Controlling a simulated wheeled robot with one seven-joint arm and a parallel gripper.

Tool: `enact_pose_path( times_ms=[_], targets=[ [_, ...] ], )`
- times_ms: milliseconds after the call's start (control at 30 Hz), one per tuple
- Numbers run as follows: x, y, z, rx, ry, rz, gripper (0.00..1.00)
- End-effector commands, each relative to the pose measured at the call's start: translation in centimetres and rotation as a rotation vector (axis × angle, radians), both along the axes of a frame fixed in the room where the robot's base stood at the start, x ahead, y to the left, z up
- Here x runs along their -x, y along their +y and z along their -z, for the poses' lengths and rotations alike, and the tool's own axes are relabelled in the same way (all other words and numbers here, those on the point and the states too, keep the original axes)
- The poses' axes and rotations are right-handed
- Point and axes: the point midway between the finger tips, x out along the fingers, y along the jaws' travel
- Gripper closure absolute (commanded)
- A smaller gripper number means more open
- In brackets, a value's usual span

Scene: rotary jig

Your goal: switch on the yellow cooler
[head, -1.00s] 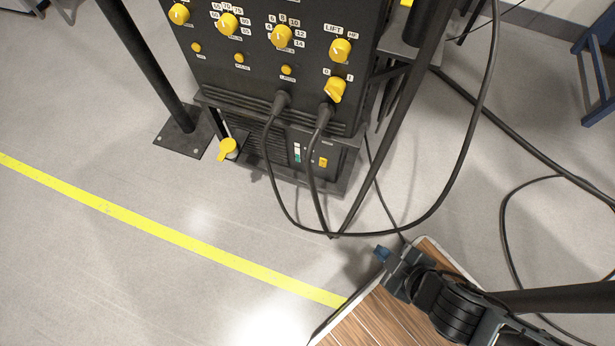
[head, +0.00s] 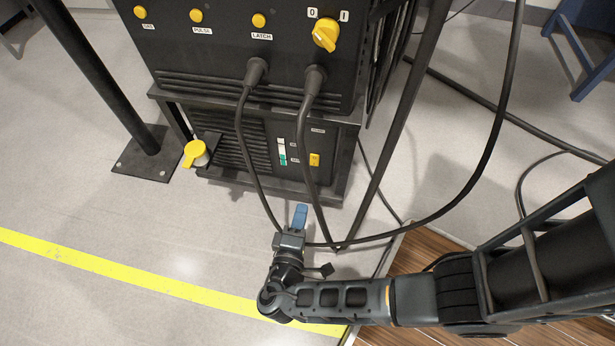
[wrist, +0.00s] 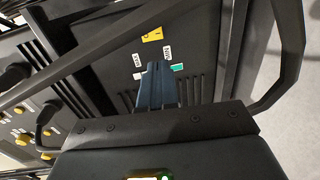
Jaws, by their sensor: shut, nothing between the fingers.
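The cooler unit (head: 230,150) is the dark lower box with vent slats, beneath the control cabinet. A small yellow rocker switch (head: 314,159) is on its front at the right; it also shows in the wrist view (wrist: 152,34). Its on/off position is too small to tell. A white and green gauge strip (head: 282,152) is left of the switch. My gripper (head: 299,215), with blue fingers, is shut and empty, in front of and below the switch, apart from it. In the wrist view the shut fingertips (wrist: 157,68) point toward the panel, with the switch beyond them.
Two black cables (head: 303,120) hang from the cabinet (head: 200,50) across the cooler's front, one close to my gripper. A yellow rotary knob (head: 325,34) marked 0 and I is above. A yellow cap (head: 195,152) sticks out at left. A dark post (head: 100,80) stands farther left.

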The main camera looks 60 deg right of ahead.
Motion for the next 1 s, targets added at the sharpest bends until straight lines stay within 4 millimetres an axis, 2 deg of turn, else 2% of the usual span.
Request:
enact_pose_path(
  times_ms=[600, 800, 1000],
  targets=[
    [-3.5, -10.3, 1.6, -0.003, 0.001, 0.004, 1.00],
    [-4.2, -12.1, 1.7, -0.003, 0.003, 0.001, 1.00],
    [-4.4, -12.5, 1.6, -0.003, 0.003, 0.002, 1.00]
  ],
)
